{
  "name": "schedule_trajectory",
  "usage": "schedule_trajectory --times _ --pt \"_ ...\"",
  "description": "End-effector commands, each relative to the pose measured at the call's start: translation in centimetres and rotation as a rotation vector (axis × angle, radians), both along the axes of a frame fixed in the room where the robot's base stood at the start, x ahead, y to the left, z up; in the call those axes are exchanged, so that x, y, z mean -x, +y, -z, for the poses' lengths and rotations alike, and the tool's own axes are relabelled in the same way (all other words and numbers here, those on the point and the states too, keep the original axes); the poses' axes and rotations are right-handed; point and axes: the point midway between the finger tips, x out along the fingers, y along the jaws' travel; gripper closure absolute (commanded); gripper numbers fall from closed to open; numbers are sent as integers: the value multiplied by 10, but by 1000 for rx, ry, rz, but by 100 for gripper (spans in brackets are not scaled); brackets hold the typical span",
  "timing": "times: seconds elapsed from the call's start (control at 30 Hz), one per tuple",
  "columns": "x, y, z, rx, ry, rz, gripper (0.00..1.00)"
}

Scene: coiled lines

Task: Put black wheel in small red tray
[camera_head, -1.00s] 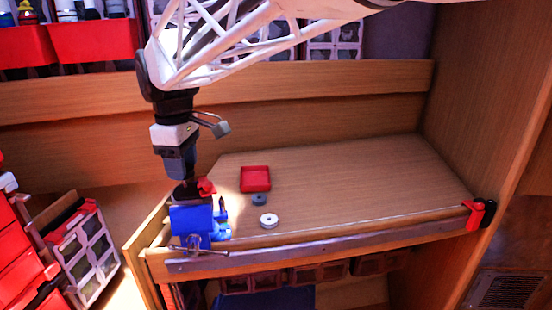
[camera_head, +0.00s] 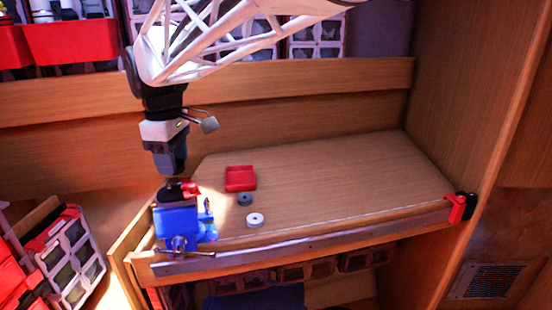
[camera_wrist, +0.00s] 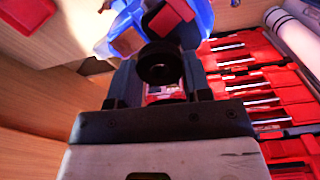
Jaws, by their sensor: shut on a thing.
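The black wheel (camera_wrist: 160,63) is held between the two fingers of my gripper (camera_wrist: 159,80) in the wrist view, its round face with a centre hole towards the camera. The small red tray (camera_head: 240,179) lies on the wooden bench, to the right of my gripper. In the wrist view the red tray (camera_wrist: 27,14) is at the upper left corner, apart from the wheel.
A grey wheel (camera_head: 245,199) and a white wheel (camera_head: 255,220) lie on the bench in front of the tray. The blue vise also shows in the wrist view (camera_wrist: 196,17), close under my fingers. A red clamp (camera_head: 457,208) sits on the right edge. The bench's right half is clear.

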Motion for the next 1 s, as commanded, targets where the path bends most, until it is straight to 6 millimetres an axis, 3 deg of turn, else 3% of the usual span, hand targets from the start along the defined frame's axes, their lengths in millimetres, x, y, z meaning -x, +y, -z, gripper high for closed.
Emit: schedule_trajectory --times 0.27,0.57,0.8,1.0 --pt "-40 -18 12 1 1 115 78" --pt "-86 -53 64 3 3 103 78" --pt "-127 -93 112 2 2 88 78" --pt "-149 -120 142 1 2 77 78"
